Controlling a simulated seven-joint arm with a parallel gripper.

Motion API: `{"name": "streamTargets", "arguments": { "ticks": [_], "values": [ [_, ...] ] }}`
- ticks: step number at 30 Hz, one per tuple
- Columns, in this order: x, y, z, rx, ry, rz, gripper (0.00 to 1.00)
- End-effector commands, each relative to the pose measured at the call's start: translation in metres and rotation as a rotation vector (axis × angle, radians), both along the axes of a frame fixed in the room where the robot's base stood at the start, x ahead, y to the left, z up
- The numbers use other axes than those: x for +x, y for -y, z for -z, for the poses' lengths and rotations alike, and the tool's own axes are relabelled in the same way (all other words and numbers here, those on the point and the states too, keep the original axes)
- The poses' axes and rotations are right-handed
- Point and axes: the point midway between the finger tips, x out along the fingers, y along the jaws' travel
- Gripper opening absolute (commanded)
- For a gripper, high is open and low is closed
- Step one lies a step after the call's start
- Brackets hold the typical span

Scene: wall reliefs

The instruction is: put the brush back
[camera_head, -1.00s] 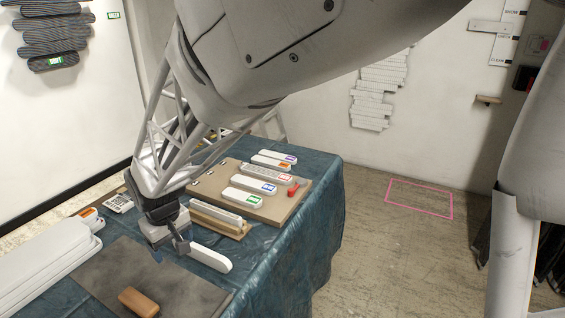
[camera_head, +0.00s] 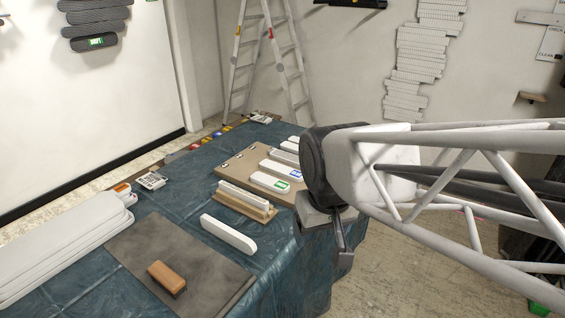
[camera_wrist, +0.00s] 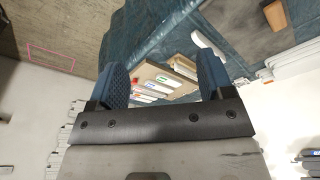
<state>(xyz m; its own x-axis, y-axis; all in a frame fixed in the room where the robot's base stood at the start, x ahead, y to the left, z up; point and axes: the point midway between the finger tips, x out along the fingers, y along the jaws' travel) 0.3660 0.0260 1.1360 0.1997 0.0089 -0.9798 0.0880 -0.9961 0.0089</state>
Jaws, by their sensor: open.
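The brush (camera_head: 166,276), a brown wooden block with a dark underside, lies on the dark grey mat (camera_head: 205,262) at the front of the table. In the wrist view a brown block, probably the brush (camera_wrist: 275,15), shows at the top right, well away from the fingers. My gripper (camera_head: 341,247) is at the table's right edge, to the right of the brush and apart from it. In the wrist view my gripper (camera_wrist: 162,65) has its two blue pads wide apart with nothing between them.
A white slat (camera_head: 229,233), a wooden holder (camera_head: 247,204) and a board with labelled white pieces (camera_head: 232,170) lie on the blue-covered table (camera_head: 180,200). White panels (camera_head: 60,250) are stacked at left. A small wooden ledge (camera_head: 531,97) is on the right wall below a CLEAN label.

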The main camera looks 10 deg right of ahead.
Motion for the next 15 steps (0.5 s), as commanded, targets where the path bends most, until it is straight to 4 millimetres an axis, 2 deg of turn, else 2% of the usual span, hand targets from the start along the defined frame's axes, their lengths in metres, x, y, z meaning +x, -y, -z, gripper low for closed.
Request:
{"name": "streamTargets", "arguments": {
  "ticks": [1,6,10,15],
  "values": [
    [-0.011,0.008,-0.002,0.001,0.009,0.024,0.74],
    [-0.037,0.024,-0.003,0.003,0.025,0.081,0.74],
    [-0.048,0.029,-0.003,0.004,0.031,0.103,0.74],
    [-0.051,0.031,-0.002,0.005,0.031,0.110,0.74]
  ]
}}
